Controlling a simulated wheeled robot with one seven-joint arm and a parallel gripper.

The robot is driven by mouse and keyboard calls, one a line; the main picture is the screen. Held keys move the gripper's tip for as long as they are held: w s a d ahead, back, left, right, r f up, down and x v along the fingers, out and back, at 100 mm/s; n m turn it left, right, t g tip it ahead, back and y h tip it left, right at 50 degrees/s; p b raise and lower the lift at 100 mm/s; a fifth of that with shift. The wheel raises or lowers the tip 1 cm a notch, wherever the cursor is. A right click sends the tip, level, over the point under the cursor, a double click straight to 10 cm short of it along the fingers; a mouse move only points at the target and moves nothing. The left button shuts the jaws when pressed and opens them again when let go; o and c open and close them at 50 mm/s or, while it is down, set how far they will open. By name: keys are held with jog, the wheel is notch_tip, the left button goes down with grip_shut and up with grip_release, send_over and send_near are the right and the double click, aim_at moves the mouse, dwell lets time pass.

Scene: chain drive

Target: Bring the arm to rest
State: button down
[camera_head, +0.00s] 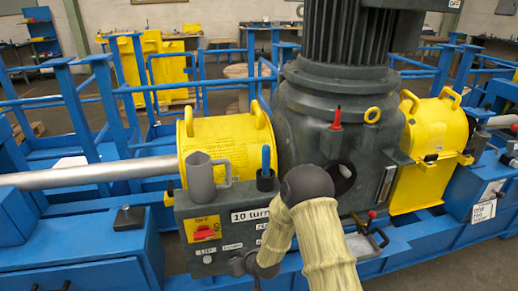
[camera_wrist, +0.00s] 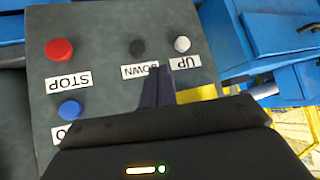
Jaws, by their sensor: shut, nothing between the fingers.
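My gripper (camera_wrist: 157,72) shows in the wrist view with its two dark fingers together and nothing between them. Its fingertips overlap the lower edge of the DOWN label on a grey control panel (camera_wrist: 105,75); whether they touch the panel I cannot tell. In the head view my arm (camera_head: 330,245), in a cream sleeve, rises from the bottom, bends at a dark joint (camera_head: 307,183) and comes down again. A dark wrist part (camera_head: 243,263) shows low in front of the grey machine housing. The fingers cannot be made out there.
The panel has a red STOP button (camera_wrist: 59,49), a blue button (camera_wrist: 70,109), a black button (camera_wrist: 138,47) and a white button (camera_wrist: 182,44). The large grey motor housing (camera_head: 330,110) stands close behind my arm, between yellow guards (camera_head: 228,140). Blue frames (camera_head: 80,250) surround it.

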jog(key=s+d+r+m+g+h, duration=0.1)
jog(key=s+d+r+m+h, duration=0.35)
jog(key=d+r, duration=0.9)
jog(key=s+d+r+m+g+h, duration=0.1)
jog(key=s+d+r+g, duration=0.1)
jog(key=s+d+r, duration=0.45)
jog(key=s+d+r+m+g+h, duration=0.1)
jog(key=s+d+m, duration=0.15)
jog(key=s, duration=0.75)
notch_tip(320, 180, up, 16)
jog(key=n+p, duration=0.1)
jog(key=p, duration=1.5)
jog(key=shift+d, duration=0.25)
jog(key=shift+w, duration=0.25)
